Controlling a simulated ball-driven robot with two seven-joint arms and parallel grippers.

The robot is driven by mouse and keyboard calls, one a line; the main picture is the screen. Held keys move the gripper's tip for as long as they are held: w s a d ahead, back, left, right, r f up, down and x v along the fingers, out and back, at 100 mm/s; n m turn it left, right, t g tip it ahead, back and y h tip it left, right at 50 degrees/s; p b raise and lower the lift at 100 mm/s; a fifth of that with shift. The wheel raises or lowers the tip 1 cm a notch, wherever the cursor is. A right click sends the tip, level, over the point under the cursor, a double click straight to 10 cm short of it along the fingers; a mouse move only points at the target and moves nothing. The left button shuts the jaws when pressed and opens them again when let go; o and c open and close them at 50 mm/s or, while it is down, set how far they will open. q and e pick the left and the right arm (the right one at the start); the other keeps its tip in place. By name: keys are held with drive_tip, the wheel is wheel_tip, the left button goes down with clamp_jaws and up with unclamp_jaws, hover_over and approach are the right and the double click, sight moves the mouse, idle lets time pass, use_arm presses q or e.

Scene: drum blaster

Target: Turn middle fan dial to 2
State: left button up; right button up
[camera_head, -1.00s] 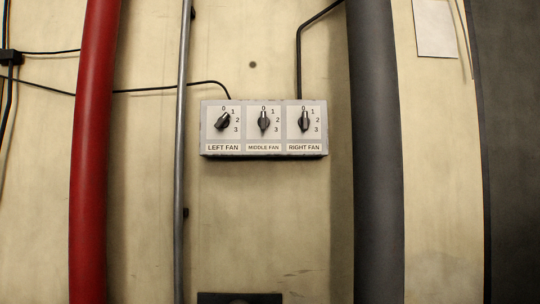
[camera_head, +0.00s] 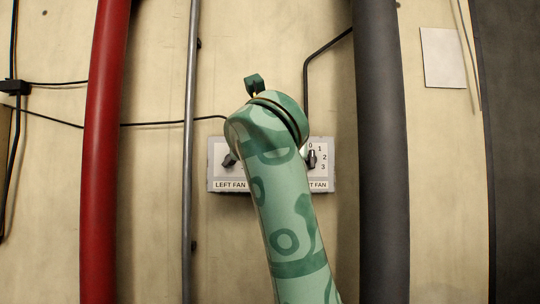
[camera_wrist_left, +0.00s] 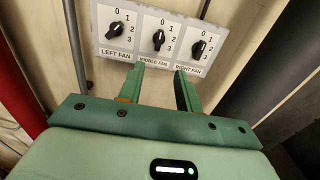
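The fan control box (camera_wrist_left: 181,59) is a pale panel with three black dials, and it also shows in the head view (camera_head: 214,172). The middle fan dial (camera_wrist_left: 159,38) is upright in the left wrist view, its pointer toward 0. My left gripper (camera_wrist_left: 159,69) is open and empty. Its two green fingers are apart, below the middle dial in the picture, either side of the MIDDLE FAN label. I cannot tell how far the fingertips are from the panel. In the head view my green arm hides the middle dial. My right gripper is not in view.
The left fan dial (camera_wrist_left: 114,30) is turned toward 1, and the right fan dial (camera_wrist_left: 198,49) points near 0. A red pipe (camera_head: 102,150), a thin metal pipe (camera_head: 190,130) and a thick grey pipe (camera_head: 383,150) run vertically beside the box. Black cables cross the wall.

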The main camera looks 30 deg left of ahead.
use_arm(q)
drive_tip(key=p+x, duration=0.5)
drive_tip(key=x, duration=1.1)
drive_tip(key=shift+w+a+f, duration=0.1)
drive_tip(key=shift+a, duration=0.05)
clamp_jaws()
